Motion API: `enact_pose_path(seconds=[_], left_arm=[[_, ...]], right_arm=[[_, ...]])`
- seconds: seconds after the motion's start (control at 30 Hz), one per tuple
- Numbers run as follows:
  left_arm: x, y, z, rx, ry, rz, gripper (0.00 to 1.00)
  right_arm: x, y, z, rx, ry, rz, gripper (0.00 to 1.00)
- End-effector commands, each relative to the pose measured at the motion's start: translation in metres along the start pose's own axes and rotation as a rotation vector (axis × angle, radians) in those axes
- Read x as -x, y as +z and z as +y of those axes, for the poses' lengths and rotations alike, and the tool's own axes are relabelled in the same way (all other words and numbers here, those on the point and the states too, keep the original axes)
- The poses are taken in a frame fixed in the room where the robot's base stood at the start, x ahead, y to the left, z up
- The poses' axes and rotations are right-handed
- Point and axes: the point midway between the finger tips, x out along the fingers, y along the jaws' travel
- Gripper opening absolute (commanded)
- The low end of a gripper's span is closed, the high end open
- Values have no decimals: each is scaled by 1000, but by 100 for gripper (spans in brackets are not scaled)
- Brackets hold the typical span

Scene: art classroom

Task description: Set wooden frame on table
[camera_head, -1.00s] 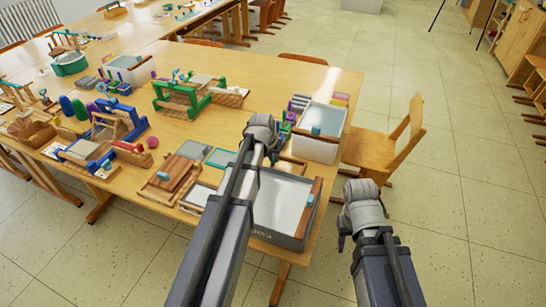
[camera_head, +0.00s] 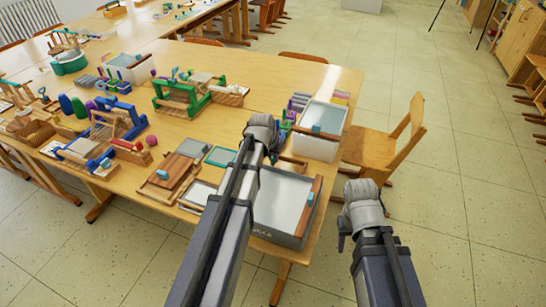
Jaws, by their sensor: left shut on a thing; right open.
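My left gripper (camera_head: 262,127) is over the right part of the wooden table (camera_head: 290,75). Its jaws are hidden behind my own wrist. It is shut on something. A light wooden frame (camera_head: 291,165) shows partly just right of my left arm, low over the table between the trays. Most of it is hidden, and I cannot tell whether it touches the table. My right gripper (camera_head: 345,232) is open and empty over the floor, off the table's right side. Its fingertips are mostly hidden by the wrist.
A grey tray (camera_head: 307,226) with a wooden edge sits at the table's near corner. A white bin (camera_head: 318,146) stands behind it. Wooden frames and screens (camera_head: 171,174), a green loom (camera_head: 183,98) and a blue loom (camera_head: 118,121) crowd the left. A chair (camera_head: 375,150) stands at the right.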

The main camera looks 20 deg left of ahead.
Motion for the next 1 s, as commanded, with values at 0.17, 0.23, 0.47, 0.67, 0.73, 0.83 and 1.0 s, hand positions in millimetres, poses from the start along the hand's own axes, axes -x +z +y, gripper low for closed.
enact_pose_path(seconds=[0.17,0.23,0.47,0.67,0.73,0.83,1.0], left_arm=[[0,0,0,0,0,0,0],[0,0,0,0,0,0,0],[-4,2,0,0,0,0,0],[-9,4,0,0,0,0,0],[-11,4,0,0,0,0,0],[-12,5,0,0,0,0,0],[-11,5,0,0,0,0,0]], right_arm=[[0,0,0,0,0,0,48],[0,0,0,0,0,0,48],[-4,0,0,0,0,0,48],[-10,-1,-1,0,0,0,48],[-12,-1,-1,0,0,0,48],[-12,-1,-1,0,0,0,48],[-12,-1,-1,0,0,0,48]])
